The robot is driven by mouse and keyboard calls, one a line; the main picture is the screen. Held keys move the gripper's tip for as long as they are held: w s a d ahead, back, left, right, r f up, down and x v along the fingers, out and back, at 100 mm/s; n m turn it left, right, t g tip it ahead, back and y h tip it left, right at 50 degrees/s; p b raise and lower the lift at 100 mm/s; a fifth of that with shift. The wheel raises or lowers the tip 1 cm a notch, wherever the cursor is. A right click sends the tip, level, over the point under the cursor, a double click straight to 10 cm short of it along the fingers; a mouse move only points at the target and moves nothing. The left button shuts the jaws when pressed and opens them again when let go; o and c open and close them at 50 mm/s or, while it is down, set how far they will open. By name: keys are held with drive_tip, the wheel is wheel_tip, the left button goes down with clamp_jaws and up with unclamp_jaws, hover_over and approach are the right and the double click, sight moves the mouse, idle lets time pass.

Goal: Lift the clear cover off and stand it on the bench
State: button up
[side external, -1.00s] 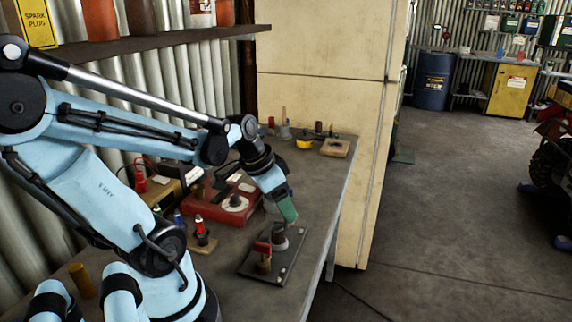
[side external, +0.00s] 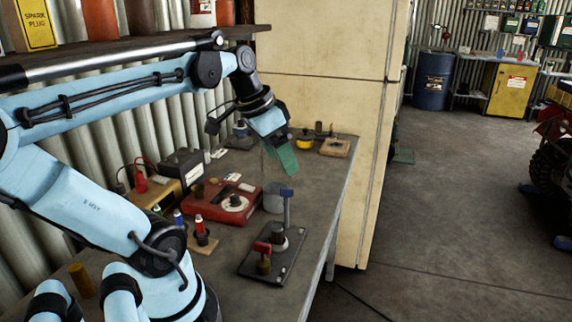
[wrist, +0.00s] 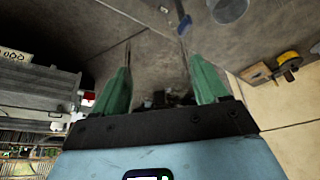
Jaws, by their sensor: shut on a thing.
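The clear cover (wrist: 157,62) is hard to see. Only faint see-through edges show between the spread green fingers of my gripper (wrist: 162,78), which are closed on its sides. In the side view my gripper (side external: 284,168) is tilted downward, in the air above the bench (side external: 225,268). It is clear of the dark base plate (side external: 280,269) and behind it. The cover's lower edge cannot be made out.
A grey cup (side external: 273,202) stands on the bench behind the lever. A red box (side external: 225,208) with a dial is to its left. A yellow-topped item (side external: 304,141) and a wooden block (side external: 335,148) are at the far end. The front right bench is clear.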

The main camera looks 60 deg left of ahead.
drive_tip(key=shift+r, duration=0.35)
drive_tip(key=shift+r, duration=0.3)
wheel_tip(320, 180, up, 4)
drive_tip(key=shift+r, duration=0.2)
drive_tip(key=w+a, duration=0.8)
drive_tip(key=w, duration=0.6)
drive_tip(key=shift+s+f, duration=0.15)
drive_tip(key=shift+f, duration=5.75)
drive_tip(key=shift+s+f, duration=0.15)
drive_tip(key=shift+f, duration=5.7)
drive_tip(key=shift+f, duration=0.3)
drive_tip(key=o, duration=1.1)
